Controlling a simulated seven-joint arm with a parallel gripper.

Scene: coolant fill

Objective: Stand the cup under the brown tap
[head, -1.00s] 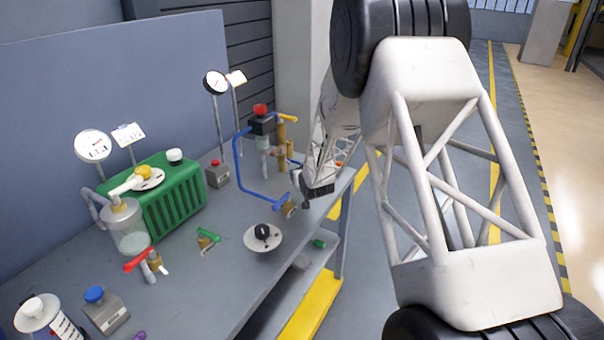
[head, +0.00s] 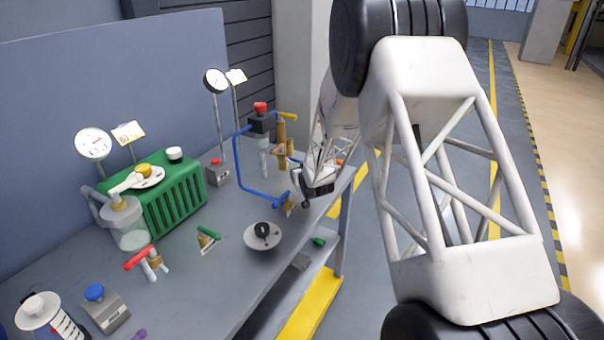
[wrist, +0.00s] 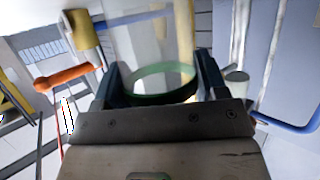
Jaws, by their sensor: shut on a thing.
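My gripper (wrist: 162,82) is shut on a clear cup (wrist: 150,40) with a green ring at its near end. The cup sits between the two dark fingers in the wrist view. In the head view my gripper (head: 316,187) is at the right end of the bench, beside the pipe stand, and the cup is hidden there. A yellow-brown upright pipe with a brown fitting (head: 284,149), seemingly the brown tap, stands just left of my arm. I cannot tell whether the cup is under it.
A blue pipe (head: 243,165) bends around the stand, close to my gripper; a blue pipe also shows in the wrist view (wrist: 290,121). An orange handle (wrist: 64,78) lies left of the cup.

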